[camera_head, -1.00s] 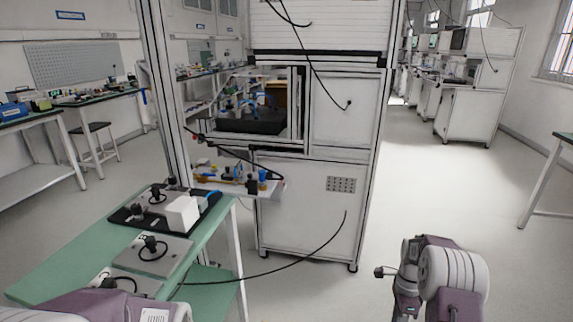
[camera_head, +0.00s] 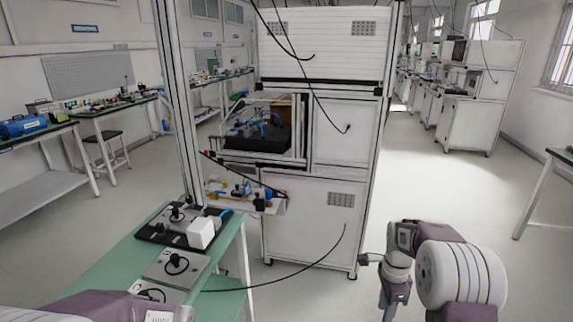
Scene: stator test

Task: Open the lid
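A tall white test cabinet (camera_head: 310,225) with a dark-edged frame stands ahead. Its open bay (camera_head: 255,135) holds a black fixture (camera_head: 255,136) with blue parts on top. I cannot tell which part is the lid. A white box (camera_head: 201,232) sits on a black tray (camera_head: 150,238) on the green bench. My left arm shows only as purple and white parts at the bottom left, and its fingers are out of view. My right arm is at the bottom right, apart from the cabinet, and its fingers cannot be seen.
The green-topped bench (camera_head: 118,262) stands front left, bearing grey plates (camera_head: 176,264) with black cables. A black cable hangs from the cabinet toward the bench. The pale floor (camera_head: 450,200) to the right is clear. Side benches (camera_head: 50,185) line the left wall.

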